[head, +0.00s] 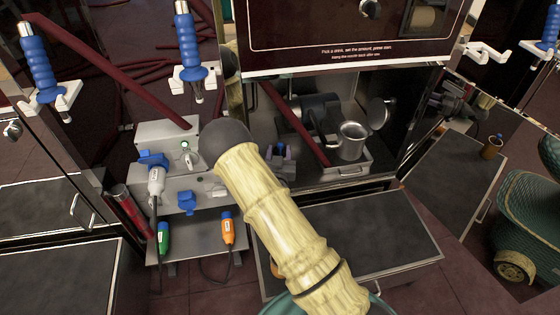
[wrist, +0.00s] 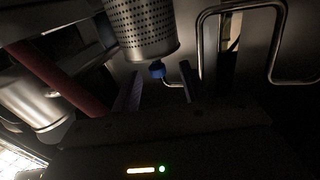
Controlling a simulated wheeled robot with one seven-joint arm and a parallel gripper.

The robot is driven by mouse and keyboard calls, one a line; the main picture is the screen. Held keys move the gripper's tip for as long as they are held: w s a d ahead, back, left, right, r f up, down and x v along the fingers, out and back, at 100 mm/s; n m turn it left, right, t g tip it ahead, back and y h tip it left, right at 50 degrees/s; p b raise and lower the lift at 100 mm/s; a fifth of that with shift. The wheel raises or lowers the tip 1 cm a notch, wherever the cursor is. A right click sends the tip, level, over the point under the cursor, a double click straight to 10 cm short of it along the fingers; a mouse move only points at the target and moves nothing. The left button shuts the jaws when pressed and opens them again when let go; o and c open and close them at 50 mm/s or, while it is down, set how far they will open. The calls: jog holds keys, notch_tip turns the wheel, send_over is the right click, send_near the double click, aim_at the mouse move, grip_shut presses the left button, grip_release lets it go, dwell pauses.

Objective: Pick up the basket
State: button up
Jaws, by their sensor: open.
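A perforated metal basket (wrist: 145,28) shows at the top middle of the wrist view, its upper part cut off by the frame edge. My gripper (wrist: 160,86) is open, its two dark fingers below the basket with nothing visible between them. A blue-tipped bent metal piece (wrist: 158,70) shows beyond the fingers. In the head view my gripper (head: 281,151) is at the lower compartment's left side, partly hidden by my arm. I cannot pick out the perforated basket there.
A metal cup (head: 352,142) stands on a tray in the compartment. A red pipe (head: 298,128) slants between it and my gripper; the pipe (wrist: 58,78) also crosses the wrist view's left side. Grey boxes (head: 166,143) with plugs stand left. A green cart (head: 535,205) is at right.

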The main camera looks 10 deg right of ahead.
aim_at(280, 144)
jog(key=b+x, duration=0.1)
jog(key=x, duration=0.1)
jog(key=b+x, duration=0.2)
jog(key=shift+w+d+f, duration=0.25)
jog(key=shift+w, duration=0.05)
jog(key=shift+w+r, duration=0.15)
jog(key=shift+w, duration=0.05)
jog(key=c, duration=0.8)
